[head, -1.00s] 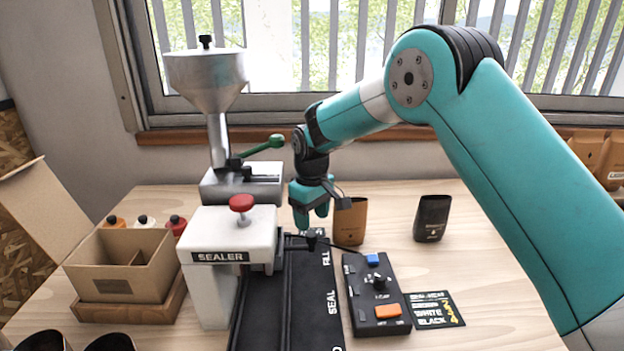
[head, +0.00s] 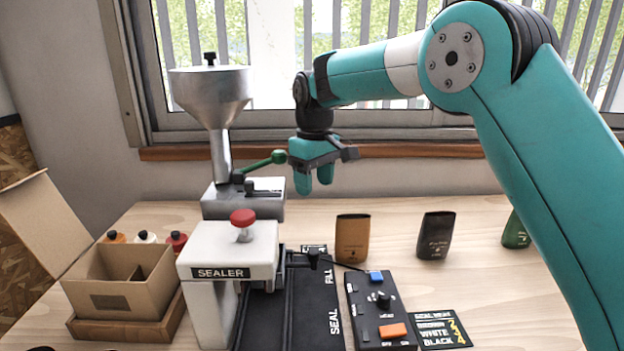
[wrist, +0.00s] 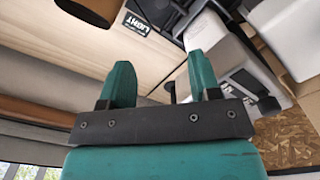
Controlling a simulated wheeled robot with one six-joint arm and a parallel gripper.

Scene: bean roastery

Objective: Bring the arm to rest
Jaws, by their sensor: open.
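My gripper (head: 314,184) is raised above the table behind the sealer, with its fingers pointing down. In the wrist view my gripper (wrist: 161,85) has its two teal fingers apart and nothing between them. In the head view its fingers are close to the green-knobbed lever (head: 277,157) of the hopper machine; I cannot tell whether they touch. My teal arm reaches in from the right.
The white sealer (head: 232,260), hopper (head: 211,95) and black mat (head: 312,310) stand left and centre. A control box (head: 380,310) is right of the mat. Brown (head: 352,238), black (head: 436,235) and green (head: 516,232) pouches stand behind. A cardboard box (head: 112,290) is at left.

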